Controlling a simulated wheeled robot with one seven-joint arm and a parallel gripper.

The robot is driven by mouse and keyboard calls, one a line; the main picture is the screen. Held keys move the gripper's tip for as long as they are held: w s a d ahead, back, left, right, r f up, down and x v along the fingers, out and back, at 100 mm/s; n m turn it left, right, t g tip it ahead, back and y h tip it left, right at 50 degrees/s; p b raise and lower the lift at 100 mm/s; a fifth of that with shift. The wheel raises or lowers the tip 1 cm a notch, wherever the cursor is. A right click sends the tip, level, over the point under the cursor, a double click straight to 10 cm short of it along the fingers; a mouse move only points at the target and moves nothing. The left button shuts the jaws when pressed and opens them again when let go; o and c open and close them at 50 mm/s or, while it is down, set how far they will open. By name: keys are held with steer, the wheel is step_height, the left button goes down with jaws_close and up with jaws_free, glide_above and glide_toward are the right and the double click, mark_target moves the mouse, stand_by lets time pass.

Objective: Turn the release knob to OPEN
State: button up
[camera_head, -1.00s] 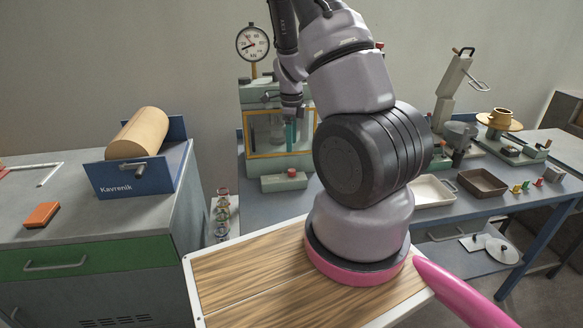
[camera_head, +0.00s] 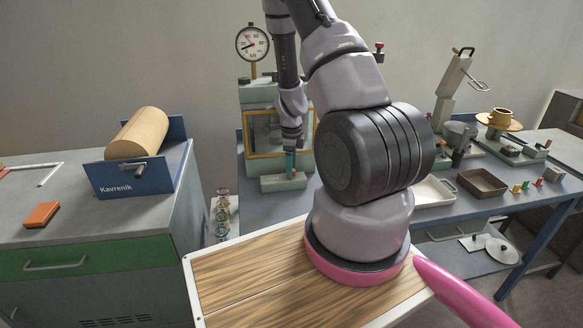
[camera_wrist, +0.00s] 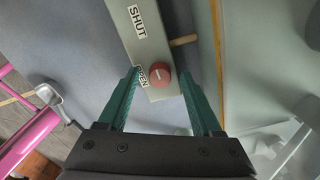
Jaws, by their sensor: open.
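The red release knob (camera_wrist: 160,77) sits on a grey-green box with SHUT and OPEN labels. The box (camera_head: 272,185) stands in front of the glass-fronted press in the head view, where my gripper hides the knob. In the wrist view the knob lies between the tips of my open teal fingers (camera_wrist: 159,84), with a gap visible on each side. The SHUT label (camera_wrist: 145,21) is clear; the OPEN label (camera_wrist: 141,77) is partly covered by the left finger. A pale mark shows on the knob, but its exact direction is hard to tell. My gripper (camera_head: 290,166) points down over the box.
The press with a dial gauge (camera_head: 252,44) stands just behind the box. A white tray (camera_head: 431,192) and a brown tray (camera_head: 482,183) lie to the right on the blue bench. Small glass jars (camera_head: 222,215) stand left of the bench.

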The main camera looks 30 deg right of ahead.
jaws_close()
